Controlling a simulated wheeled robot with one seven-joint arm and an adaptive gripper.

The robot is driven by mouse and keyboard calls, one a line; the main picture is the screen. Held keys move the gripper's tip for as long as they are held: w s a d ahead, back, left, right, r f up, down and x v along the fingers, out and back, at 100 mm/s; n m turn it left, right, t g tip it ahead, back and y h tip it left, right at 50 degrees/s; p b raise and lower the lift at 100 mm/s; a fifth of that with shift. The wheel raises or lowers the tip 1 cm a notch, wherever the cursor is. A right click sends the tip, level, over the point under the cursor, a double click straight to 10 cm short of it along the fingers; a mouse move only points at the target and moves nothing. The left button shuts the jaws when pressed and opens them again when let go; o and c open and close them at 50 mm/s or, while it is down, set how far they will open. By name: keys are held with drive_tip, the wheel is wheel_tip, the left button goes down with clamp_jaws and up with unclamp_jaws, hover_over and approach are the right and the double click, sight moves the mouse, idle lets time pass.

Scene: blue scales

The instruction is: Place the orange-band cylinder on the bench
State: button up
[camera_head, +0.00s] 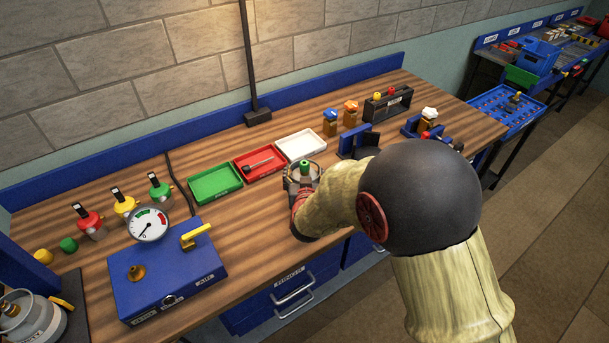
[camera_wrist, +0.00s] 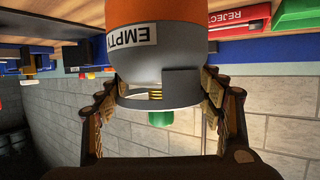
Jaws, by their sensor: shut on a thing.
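The orange-band cylinder (camera_wrist: 180,62) is grey, with an "EMPTY" label, an orange band (camera_wrist: 170,10), a grey collar and a green valve knob (camera_wrist: 161,119). It appears inverted in the wrist view. My gripper (camera_wrist: 158,88) is shut on it, one finger at each side of the collar. In the head view the cylinder's green knob (camera_head: 304,166) shows above my gripper (camera_head: 301,190), near the front of the wooden bench (camera_head: 240,215). My arm hides most of the cylinder. I cannot tell whether its base touches the bench.
Green (camera_head: 215,184), red (camera_head: 259,163) and white (camera_head: 300,145) trays lie behind the cylinder. A blue box with a gauge (camera_head: 170,275) stands left. Another grey cylinder (camera_head: 35,318) is at the lower left. Blue stands (camera_head: 358,142) are right. Some bench between box and cylinder is clear.

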drive_tip(key=shift+r, duration=0.2)
drive_tip(key=o, duration=2.1)
drive_tip(key=shift+f, duration=0.25)
drive_tip(key=shift+c, duration=0.2)
drive_tip(key=shift+o, duration=0.3)
